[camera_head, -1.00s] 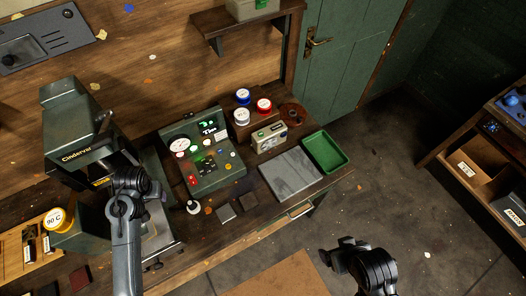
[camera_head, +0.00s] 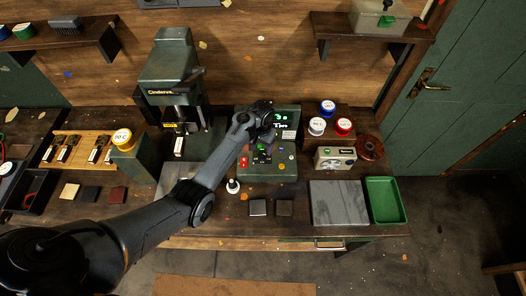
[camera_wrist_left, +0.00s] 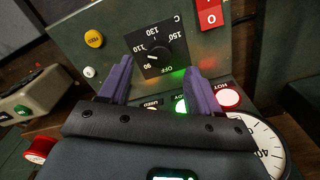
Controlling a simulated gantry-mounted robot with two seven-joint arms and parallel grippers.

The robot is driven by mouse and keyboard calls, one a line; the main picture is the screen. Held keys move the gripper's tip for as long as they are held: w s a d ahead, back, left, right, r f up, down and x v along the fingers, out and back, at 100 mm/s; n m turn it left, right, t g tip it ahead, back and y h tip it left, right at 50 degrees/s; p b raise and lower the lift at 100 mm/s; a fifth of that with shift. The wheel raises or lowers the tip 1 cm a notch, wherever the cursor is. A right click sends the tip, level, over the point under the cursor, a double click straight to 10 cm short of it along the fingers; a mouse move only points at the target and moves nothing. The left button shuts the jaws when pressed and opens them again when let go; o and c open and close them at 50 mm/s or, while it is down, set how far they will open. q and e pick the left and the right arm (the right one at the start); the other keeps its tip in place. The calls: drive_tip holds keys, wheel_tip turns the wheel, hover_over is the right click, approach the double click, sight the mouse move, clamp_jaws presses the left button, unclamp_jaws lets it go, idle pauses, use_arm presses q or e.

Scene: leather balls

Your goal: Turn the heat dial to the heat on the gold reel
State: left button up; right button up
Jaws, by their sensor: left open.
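My right gripper is out of view.
The green control panel (camera_head: 286,172) also has a red switch (camera_wrist_left: 209,14), yellow button (camera_wrist_left: 94,38), lit buttons and a gauge (camera_wrist_left: 258,140). Blue (camera_head: 327,107), white (camera_head: 317,126) and red (camera_head: 343,126) reels stand to its right. A green tray (camera_head: 385,200) lies farther right.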

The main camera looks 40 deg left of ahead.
sight(262, 153)
use_arm(q)
drive_tip(key=shift+f, duration=2.05)
drive_tip(key=c, duration=1)
